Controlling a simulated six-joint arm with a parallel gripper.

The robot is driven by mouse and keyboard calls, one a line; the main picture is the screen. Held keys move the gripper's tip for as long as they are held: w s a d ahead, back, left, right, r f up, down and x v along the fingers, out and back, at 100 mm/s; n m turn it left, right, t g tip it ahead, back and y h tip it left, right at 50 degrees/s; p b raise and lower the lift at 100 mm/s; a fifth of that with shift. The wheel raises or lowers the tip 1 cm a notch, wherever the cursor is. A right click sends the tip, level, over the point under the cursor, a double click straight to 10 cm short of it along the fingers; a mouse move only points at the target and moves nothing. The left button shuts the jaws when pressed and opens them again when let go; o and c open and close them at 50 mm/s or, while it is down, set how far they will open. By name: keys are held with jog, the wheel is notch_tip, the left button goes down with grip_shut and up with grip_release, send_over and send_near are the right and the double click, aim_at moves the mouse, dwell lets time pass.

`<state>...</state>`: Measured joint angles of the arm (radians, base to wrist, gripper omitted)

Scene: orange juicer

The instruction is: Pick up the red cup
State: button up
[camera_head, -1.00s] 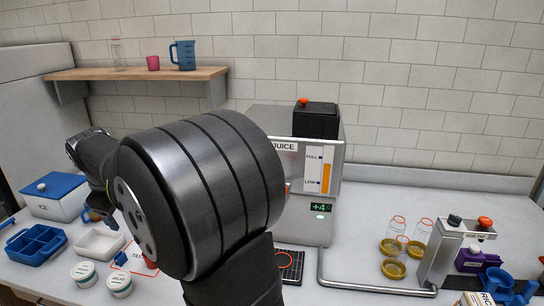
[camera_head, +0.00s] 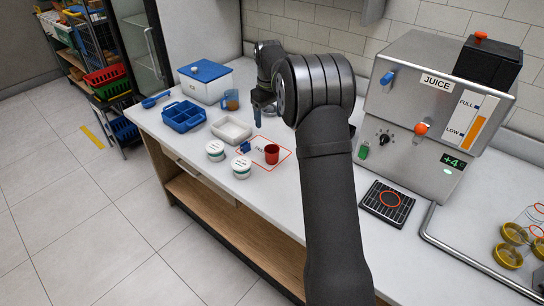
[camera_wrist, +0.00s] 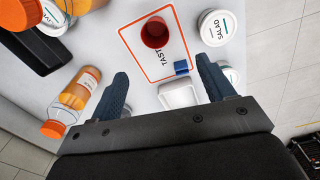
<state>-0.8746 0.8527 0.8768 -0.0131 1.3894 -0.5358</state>
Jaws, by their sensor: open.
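The red cup (camera_head: 271,154) stands upright on a red-outlined white card (camera_head: 284,165) on the counter, and it looks empty from above in the wrist view (camera_wrist: 155,32). My gripper (camera_head: 263,108) hangs over the counter behind and slightly left of the cup in the head view. In the wrist view, its two dark blue fingers (camera_wrist: 166,90) are spread apart with nothing held between them. The cup lies beyond the fingertips, near the top middle, apart from both fingers.
White-lidded tubs (camera_head: 241,167) stand in front, a white tray (camera_head: 231,129) behind left. An orange bottle (camera_wrist: 76,94) is left of the fingers in the wrist view. The juice machine (camera_head: 420,110) stands right.

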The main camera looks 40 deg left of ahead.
jog(key=f, duration=0.2)
send_over(271, 151)
jog(key=s+d, duration=0.2)
jog(key=f, duration=1.1)
jog(key=shift+s+a+f, duration=0.1)
jog(key=shift+a+f, duration=0.05)
jog(key=shift+a, duration=0.05)
jog(key=f, duration=0.5)
jog(key=shift+w+f, duration=0.1)
jog(key=shift+w, duration=0.25)
jog(key=c, duration=1)
